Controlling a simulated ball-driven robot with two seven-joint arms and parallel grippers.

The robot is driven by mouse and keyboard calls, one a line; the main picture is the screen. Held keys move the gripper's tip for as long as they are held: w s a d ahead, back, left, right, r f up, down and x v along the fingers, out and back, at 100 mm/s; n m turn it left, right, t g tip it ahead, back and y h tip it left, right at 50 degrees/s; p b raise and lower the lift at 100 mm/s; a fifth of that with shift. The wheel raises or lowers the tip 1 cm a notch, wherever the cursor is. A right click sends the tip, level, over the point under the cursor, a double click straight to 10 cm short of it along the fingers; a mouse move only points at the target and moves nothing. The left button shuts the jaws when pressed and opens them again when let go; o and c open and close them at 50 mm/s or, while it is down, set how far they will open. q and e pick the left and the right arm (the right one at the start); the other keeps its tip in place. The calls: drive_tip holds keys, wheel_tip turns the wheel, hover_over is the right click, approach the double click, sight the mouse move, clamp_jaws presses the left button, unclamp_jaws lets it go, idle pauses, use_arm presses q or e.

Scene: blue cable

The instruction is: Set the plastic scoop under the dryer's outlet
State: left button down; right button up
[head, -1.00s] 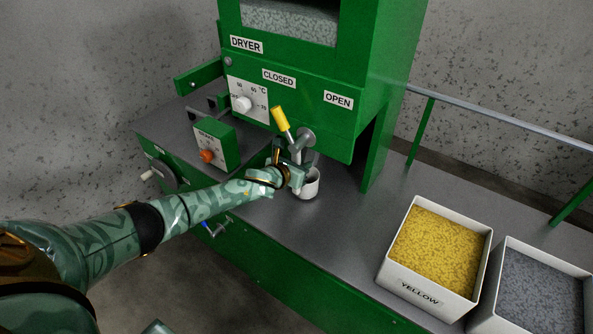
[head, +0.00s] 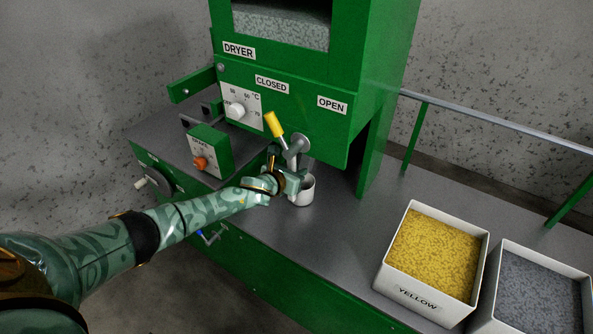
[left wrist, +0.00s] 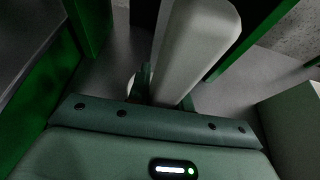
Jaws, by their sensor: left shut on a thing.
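The plastic scoop is a small pale cup (head: 303,193) low over the bench, just below the dryer's grey outlet (head: 299,145). The hand covers part of the cup, so I cannot tell whether it touches the bench or is exactly in line with the outlet. My left gripper (head: 291,183) is beside the cup, shut on the scoop. In the left wrist view a thick pale bar, which looks like the scoop's handle (left wrist: 198,45), rises close to the camera between the fingers (left wrist: 165,98). The green dryer (head: 290,105) has a yellow-gripped lever (head: 274,125) leaning toward the CLOSED label. My right gripper is not in view.
A white bin of yellow granules (head: 432,250) and a bin of grey granules (head: 535,292) stand at the right of the bench. A small green box with an orange knob (head: 207,155) is left of the hand. The bench between cup and bins is clear.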

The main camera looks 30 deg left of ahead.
use_arm(q)
drive_tip(key=shift+f, duration=0.1)
drive_tip(key=c, duration=1.2)
unclamp_jaws()
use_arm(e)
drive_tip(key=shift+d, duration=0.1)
use_arm(q)
drive_tip(key=shift+o, duration=0.2)
drive_tip(key=p+v, duration=0.7)
drive_tip(key=v, duration=0.9)
drive_tip(key=shift+s, duration=0.15)
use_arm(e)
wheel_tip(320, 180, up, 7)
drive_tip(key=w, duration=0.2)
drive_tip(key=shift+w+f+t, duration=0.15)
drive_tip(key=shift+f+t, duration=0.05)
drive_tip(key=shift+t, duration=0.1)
use_arm(q)
drive_tip(key=shift+d, duration=0.1)
